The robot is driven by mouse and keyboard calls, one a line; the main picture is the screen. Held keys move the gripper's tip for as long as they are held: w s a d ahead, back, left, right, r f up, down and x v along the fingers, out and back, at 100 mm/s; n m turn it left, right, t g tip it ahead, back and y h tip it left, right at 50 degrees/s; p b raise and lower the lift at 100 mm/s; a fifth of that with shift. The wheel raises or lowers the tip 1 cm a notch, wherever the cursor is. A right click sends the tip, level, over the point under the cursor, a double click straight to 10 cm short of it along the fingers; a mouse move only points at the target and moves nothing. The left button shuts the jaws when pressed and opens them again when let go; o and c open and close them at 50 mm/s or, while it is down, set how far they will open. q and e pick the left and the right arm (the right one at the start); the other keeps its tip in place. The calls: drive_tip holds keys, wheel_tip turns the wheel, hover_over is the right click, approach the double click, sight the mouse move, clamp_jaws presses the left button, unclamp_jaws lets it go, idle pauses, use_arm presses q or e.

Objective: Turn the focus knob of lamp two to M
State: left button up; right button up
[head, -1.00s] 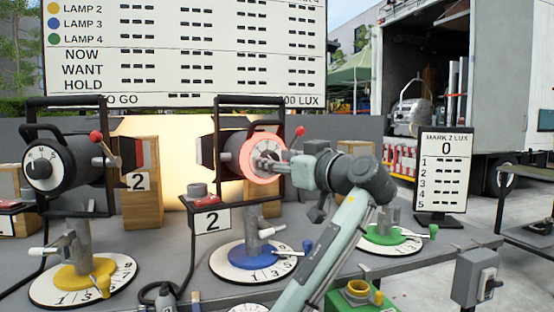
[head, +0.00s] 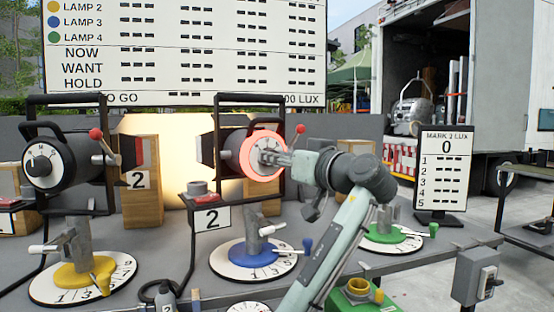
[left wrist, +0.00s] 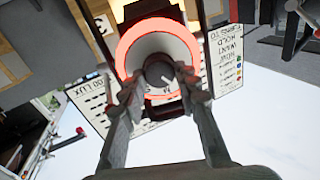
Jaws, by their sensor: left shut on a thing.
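A lamp with a red-glowing ring (head: 247,163) stands over a blue disc (head: 254,253). My left gripper (head: 272,158) reaches its back end and is shut on its dark knob (left wrist: 160,70), at the middle of the pale dial. An M seems to show on the dial beside the knob in the left wrist view; the pointer is hard to read. Another black lamp (head: 55,158) with a lettered white dial stands over a yellow disc (head: 85,273). The board (head: 190,50) puts a yellow dot by LAMP 2 and a blue dot by LAMP 3. My right gripper is out of view.
A stand marked 2 (head: 210,218) is between the lamps. A green disc (head: 388,235) and a lux sign (head: 446,170) are to the right. A grey switch box (head: 476,276) is at the front right. An open truck (head: 450,70) is behind.

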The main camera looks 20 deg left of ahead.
use_arm(q)
drive_tip(key=shift+d+m, duration=0.1)
drive_tip(key=shift+m, duration=3.3)
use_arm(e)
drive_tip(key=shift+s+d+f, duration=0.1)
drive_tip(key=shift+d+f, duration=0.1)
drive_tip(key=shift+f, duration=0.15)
use_arm(q)
drive_tip(key=o, duration=1.2)
drive_tip(key=shift+c, duration=0.2)
drive_tip(key=v, duration=1.2)
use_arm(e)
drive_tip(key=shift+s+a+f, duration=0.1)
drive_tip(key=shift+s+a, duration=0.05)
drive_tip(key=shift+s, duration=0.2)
use_arm(q)
drive_tip(key=shift+f, duration=0.15)
